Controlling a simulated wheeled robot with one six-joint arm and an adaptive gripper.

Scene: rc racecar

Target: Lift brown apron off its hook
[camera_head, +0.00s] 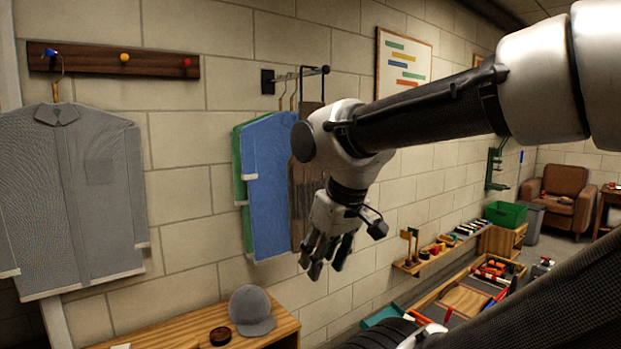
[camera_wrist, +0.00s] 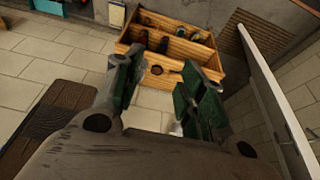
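The brown apron (camera_head: 299,205) hangs from the wall rail (camera_head: 297,76), right of a blue garment (camera_head: 268,185). Its dark upper straps show above my arm, while my wrist hides much of its middle and right side. My gripper (camera_head: 326,266) points down in front of the apron's lower right part; I cannot tell whether they touch. In the wrist view the green-lined fingers of my gripper (camera_wrist: 157,75) stand apart with nothing between them. No apron shows in that view.
A grey shirt (camera_head: 72,190) hangs from a peg board (camera_head: 112,62) at left. A grey cap (camera_head: 251,311) and a small dark round dish (camera_head: 220,336) sit on a wooden bench (camera_head: 285,332) below. The wrist view shows a wooden rack (camera_wrist: 150,78) on the tiled floor.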

